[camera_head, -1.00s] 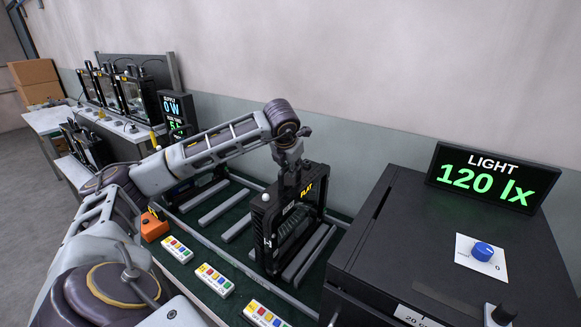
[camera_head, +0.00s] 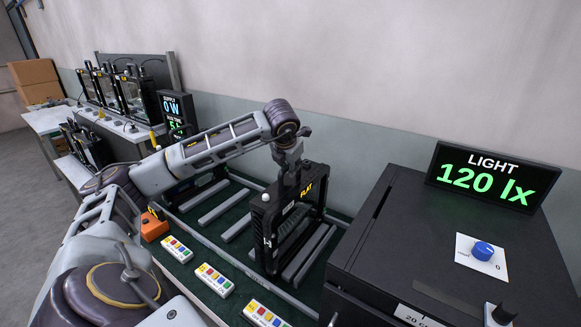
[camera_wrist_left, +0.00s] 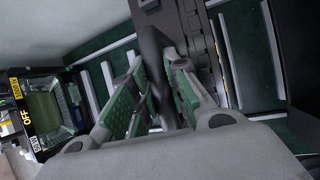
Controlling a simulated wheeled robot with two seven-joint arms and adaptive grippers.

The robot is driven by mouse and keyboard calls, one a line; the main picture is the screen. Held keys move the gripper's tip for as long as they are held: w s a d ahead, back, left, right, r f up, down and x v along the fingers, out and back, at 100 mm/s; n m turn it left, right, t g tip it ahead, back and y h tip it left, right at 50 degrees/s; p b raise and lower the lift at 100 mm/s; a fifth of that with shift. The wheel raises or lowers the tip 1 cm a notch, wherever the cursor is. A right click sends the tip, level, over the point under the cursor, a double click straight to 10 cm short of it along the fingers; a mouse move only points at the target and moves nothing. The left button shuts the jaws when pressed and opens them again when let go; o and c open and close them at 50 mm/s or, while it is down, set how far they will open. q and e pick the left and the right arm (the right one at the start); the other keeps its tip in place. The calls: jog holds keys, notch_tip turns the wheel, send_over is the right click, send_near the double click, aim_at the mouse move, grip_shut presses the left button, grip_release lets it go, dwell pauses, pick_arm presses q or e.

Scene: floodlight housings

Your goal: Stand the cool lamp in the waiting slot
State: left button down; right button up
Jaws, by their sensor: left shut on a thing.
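A black floodlight lamp (camera_head: 270,232) with a yellow "FLAT" label stands upright among the grey rails of the green rack (camera_head: 210,255). My left gripper (camera_head: 289,172) comes down over its top and is shut on its handle. In the left wrist view, the green-padded fingers (camera_wrist_left: 152,100) of my left gripper close around the dark handle (camera_wrist_left: 152,55) of the lamp. The lamp's foot is between rails; I cannot tell whether it touches the rack's floor. My right gripper is not in view.
Empty slots between grey rails (camera_head: 213,214) lie left of the lamp. Labelled blocks with coloured buttons (camera_head: 214,279) line the front edge. A black box (camera_head: 385,235) with a blue knob and a "120 lx" display (camera_head: 484,179) stands close on the right. More lamps (camera_head: 138,92) stand at the back left.

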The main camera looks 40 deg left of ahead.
pick_arm(q)
jog(key=shift+d+f+b, duration=0.15)
jog(key=shift+f+b, duration=0.1)
jog(key=shift+b, duration=0.1)
dwell(1.0)
jog(key=c, duration=1.3)
grip_release()
jog(key=shift+s, duration=0.1)
jog(key=shift+s+f, duration=0.1)
jog(key=shift+f, duration=0.15)
jog(key=shift+v, duration=0.75)
jog(key=v, duration=1.1)
jog(key=shift+r, duration=0.15)
notch_tip(320, 180, up, 9)
jog(key=p, duration=0.9)
jog(key=shift+r+p, duration=0.5)
jog(key=shift+p, duration=0.05)
